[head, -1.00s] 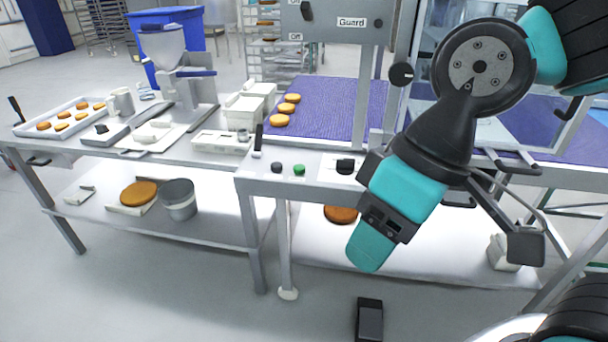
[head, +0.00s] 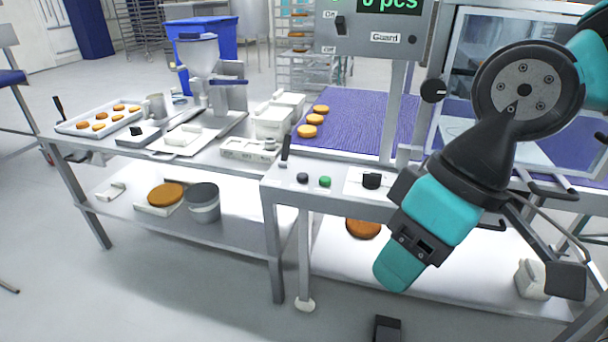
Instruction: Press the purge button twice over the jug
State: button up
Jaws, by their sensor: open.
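I cannot tell which part is the purge button. The nearer panel has a black button (head: 302,178), a green button (head: 325,181) and a dark knob (head: 372,181). My gripper (head: 487,233) is at the right, well away from the jug. Its dark fingers appear spread apart and empty, partly hidden by my teal and black arm.
A tray (head: 62,128) of rounds lies on the left table. White tubs (head: 272,122) stand near the purple belt (head: 365,118), which carries several rounds. A grey bucket (head: 203,204) is on the lower shelf. Floor in front is mostly clear, with a dark pedal (head: 387,330).

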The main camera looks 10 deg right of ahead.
grip_shut()
dwell(1.8)
